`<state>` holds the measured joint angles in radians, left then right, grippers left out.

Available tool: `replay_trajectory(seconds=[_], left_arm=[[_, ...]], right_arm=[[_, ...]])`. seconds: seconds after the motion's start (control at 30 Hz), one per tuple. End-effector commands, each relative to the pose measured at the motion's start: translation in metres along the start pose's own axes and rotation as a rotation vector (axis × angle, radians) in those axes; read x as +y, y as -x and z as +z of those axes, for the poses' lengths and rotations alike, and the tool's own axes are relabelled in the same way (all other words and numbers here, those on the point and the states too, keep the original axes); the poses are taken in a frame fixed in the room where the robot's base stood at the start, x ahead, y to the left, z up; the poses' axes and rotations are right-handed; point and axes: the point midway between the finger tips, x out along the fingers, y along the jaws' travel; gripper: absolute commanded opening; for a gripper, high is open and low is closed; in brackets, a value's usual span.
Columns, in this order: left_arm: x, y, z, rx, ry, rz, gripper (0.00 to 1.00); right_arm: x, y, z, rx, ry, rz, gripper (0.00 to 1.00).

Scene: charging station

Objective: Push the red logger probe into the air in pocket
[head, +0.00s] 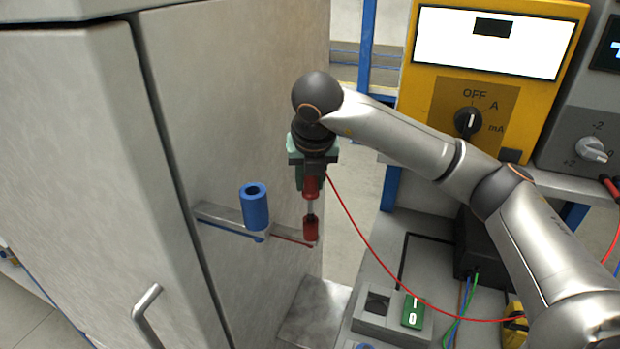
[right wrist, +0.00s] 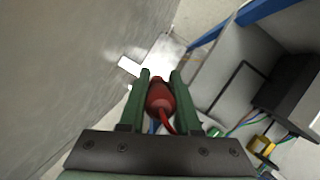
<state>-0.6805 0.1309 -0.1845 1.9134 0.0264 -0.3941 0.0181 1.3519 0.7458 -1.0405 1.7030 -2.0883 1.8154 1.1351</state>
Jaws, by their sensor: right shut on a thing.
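My right gripper (head: 308,178) points down beside the grey cabinet wall and is shut on the red logger probe (head: 310,188). In the right wrist view the red probe body (right wrist: 159,101) sits between the green fingers, its red lead trailing back. Below the fingers, the probe's pale shaft runs down to a small red sleeve (head: 311,229) on a wall bracket. The shaft's lower end appears to meet the sleeve's top; I cannot tell how deep it goes. A wider blue open-topped pocket (head: 256,208) stands to the left, empty as far as I see. My left gripper is out of view.
The cabinet door (head: 75,150) with its handle (head: 146,305) is at left. A yellow meter (head: 488,75) stands at right behind my right arm.

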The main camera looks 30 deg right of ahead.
Motion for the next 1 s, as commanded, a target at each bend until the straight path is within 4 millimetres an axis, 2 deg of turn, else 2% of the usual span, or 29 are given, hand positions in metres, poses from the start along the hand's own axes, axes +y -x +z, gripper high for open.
replay_trajectory(seconds=[0.03, 0.4, 0.87, 0.9, 1.0], left_arm=[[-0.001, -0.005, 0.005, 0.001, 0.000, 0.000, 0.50], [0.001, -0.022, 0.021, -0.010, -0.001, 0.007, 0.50], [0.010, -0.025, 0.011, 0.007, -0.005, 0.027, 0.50], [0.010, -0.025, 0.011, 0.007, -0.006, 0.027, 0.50], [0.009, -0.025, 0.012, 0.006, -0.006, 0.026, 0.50]], right_arm=[[0.000, -0.007, -0.003, 0.000, 0.000, 0.000, 0.00], [0.000, -0.034, -0.015, 0.000, 0.000, -0.001, 0.00], [0.000, -0.040, -0.017, -0.001, 0.000, 0.000, 0.00], [0.000, -0.040, -0.017, -0.001, 0.000, 0.000, 0.33], [0.000, -0.040, -0.017, 0.000, 0.000, 0.000, 0.44]])
